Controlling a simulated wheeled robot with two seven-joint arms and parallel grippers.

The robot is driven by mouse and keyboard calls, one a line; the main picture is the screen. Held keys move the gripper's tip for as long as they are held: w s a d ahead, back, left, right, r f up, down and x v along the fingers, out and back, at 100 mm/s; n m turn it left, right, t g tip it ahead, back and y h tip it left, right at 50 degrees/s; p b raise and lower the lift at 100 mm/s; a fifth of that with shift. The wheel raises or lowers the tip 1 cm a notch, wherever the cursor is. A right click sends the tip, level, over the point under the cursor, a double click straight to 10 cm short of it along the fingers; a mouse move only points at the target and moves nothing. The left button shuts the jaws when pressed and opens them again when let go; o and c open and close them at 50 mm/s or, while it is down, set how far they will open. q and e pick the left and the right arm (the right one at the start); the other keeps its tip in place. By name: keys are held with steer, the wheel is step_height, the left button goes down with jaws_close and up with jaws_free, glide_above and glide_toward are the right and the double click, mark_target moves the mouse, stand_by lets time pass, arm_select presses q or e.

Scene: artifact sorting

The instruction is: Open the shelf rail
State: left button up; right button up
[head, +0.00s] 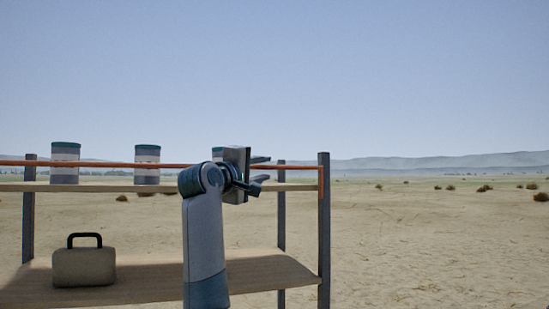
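The shelf rail (110,164) is an orange bar. It runs level across the front of the upper shelf board (105,187), and its right end turns down at the right post (324,230). My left gripper (266,168) is at the rail's right part, a little left of that post. Its two dark fingers point right and are apart, one above and one below the rail's line in the picture. I cannot tell whether they touch the rail. My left arm hides part of the rail and boards. My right gripper is not in view.
Two grey and white canisters with teal lids, the left one (65,163) and the middle one (147,165), stand on the upper shelf behind the rail. A third (217,153) is mostly hidden by my gripper. A beige case (84,266) sits on the lower board (150,285). Open sand lies right.

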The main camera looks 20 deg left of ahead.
mark_target(270, 166)
arm_select(q)
steer(key=p+x, duration=0.3)
steer(key=x, duration=0.3)
steer(key=shift+w+r, duration=0.15)
steer(key=shift+w+d+p, duration=0.1)
steer(key=shift+w+p, duration=0.4)
steer(key=shift+w, duration=0.1)
jaws_close()
